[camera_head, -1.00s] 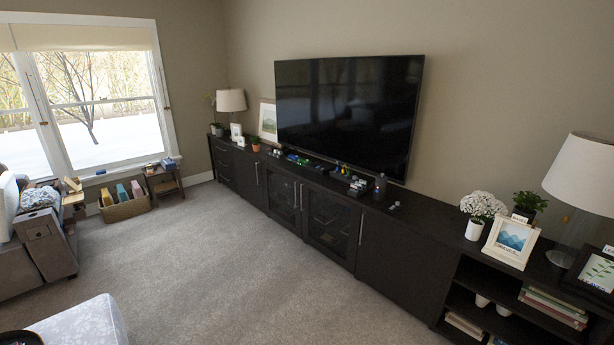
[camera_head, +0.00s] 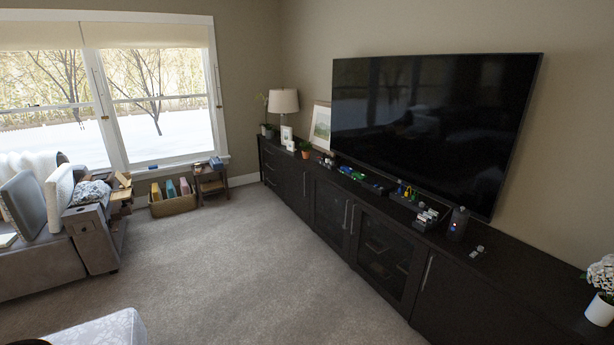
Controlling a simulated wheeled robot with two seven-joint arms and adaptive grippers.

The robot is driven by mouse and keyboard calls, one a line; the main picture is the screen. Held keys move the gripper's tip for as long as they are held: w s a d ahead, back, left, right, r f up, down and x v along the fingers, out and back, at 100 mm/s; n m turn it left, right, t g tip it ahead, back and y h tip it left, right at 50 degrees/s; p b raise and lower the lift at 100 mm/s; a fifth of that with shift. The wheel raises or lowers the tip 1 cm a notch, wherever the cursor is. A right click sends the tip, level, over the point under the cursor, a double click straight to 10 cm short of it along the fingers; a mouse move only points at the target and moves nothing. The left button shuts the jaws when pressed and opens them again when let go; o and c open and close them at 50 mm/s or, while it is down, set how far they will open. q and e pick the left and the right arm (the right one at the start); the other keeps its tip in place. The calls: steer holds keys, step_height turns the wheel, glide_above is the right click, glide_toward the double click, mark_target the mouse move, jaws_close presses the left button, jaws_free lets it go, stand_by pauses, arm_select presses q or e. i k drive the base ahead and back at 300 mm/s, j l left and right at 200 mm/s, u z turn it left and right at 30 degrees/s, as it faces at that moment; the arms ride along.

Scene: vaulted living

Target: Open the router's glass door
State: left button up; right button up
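The dark media cabinet runs along the right wall under the TV. It has two glass doors side by side. The nearer glass door (camera_head: 383,262) is shut, and dim devices show behind its dark pane; I cannot tell which one is the router. The farther glass door (camera_head: 328,213) is also shut. Vertical metal bar handles (camera_head: 349,218) stand where the two glass doors meet. Neither of my grippers shows in the view.
A large TV (camera_head: 430,130) stands on the cabinet (camera_head: 510,262), with small items and a dark cylinder (camera_head: 458,223) in front of it. Open carpet (camera_head: 235,250) lies before the cabinet. A grey sofa (camera_head: 95,240) is at left, and a pale patterned seat (camera_head: 100,330) is at bottom left.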

mark_target(421, 255)
steer(key=i+u, duration=0.2)
steer(key=i, duration=0.65)
steer(key=i+l+u, duration=0.2)
steer(key=i, duration=0.65)
steer(key=i+j+u, duration=0.1)
steer(key=i+u, duration=0.45)
steer(key=i, duration=0.25)
steer(key=i+l+u, duration=0.1)
steer(key=i+u, duration=0.35)
steer(key=i, duration=0.4)
steer(key=z, duration=2.4)
